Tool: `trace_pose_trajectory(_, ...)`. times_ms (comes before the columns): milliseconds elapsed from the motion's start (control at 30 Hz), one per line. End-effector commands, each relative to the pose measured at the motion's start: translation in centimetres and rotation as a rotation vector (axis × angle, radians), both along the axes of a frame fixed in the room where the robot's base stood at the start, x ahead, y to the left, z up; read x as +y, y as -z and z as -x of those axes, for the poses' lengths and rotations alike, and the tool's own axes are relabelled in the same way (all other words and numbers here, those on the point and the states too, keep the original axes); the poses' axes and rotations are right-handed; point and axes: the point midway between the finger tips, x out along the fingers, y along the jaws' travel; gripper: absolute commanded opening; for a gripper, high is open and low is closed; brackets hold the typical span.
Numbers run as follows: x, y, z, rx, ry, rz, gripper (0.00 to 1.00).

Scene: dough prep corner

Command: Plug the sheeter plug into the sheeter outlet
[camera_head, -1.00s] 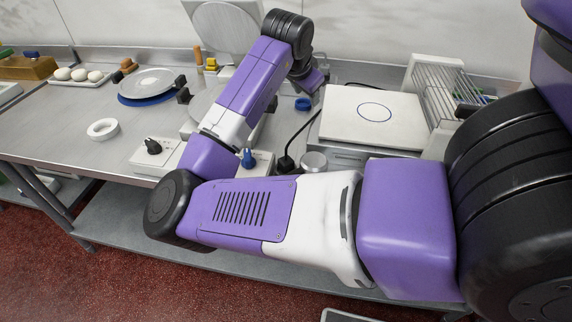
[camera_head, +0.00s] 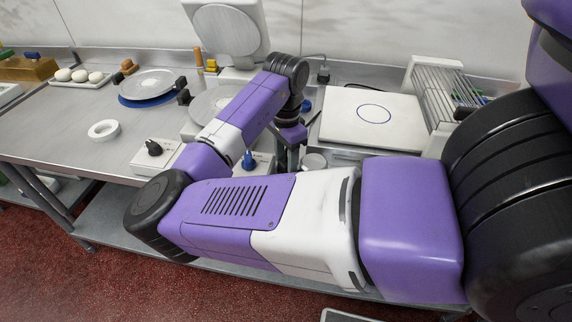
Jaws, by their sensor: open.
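My gripper (camera_head: 288,160) points down at the front middle of the counter, with its dark fingers open. It is over the spot where a black plug with a cord lay. That plug is now hidden by my gripper, and I cannot tell whether it lies between the fingers. A short piece of black cord (camera_head: 313,118) shows to the right, running towards the white-topped appliance (camera_head: 345,128). Another black plug-like piece (camera_head: 323,74) with a thin cord stands by the back wall. No outlet is clearly visible, and which plug is the sheeter's cannot be told.
A box with a blue knob (camera_head: 249,160) and a round metal cup (camera_head: 314,162) flank my gripper closely. A box with a black knob (camera_head: 154,149), a white ring (camera_head: 103,130) and a round-plate press (camera_head: 226,32) are left. A wire rack (camera_head: 447,85) stands right.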

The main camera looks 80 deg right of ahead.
Motion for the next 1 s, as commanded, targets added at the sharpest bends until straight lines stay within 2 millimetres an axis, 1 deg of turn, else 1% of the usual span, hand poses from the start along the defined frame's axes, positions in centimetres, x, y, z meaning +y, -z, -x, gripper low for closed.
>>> trace_pose_trajectory(100, 0.02, 0.78, -0.04, -0.001, 0.0, 0.0, 0.44)
trace_pose_trajectory(333, -0.02, 0.89, -0.04, -0.002, 0.0, 0.001, 0.44)
trace_pose_trajectory(467, -0.02, 0.88, -0.04, -0.002, 0.0, 0.001, 0.18)
trace_pose_trajectory(500, -0.02, 0.88, -0.04, -0.002, 0.0, 0.001, 0.1)
trace_pose_trajectory(567, -0.02, 0.87, -0.04, -0.002, 0.0, 0.001, 0.0)
trace_pose_trajectory(867, -0.03, 0.77, -0.04, -0.002, 0.0, 0.001, 0.0)
trace_pose_trajectory(1000, -0.04, 0.12, -0.03, -0.002, 0.0, 0.001, 0.0)
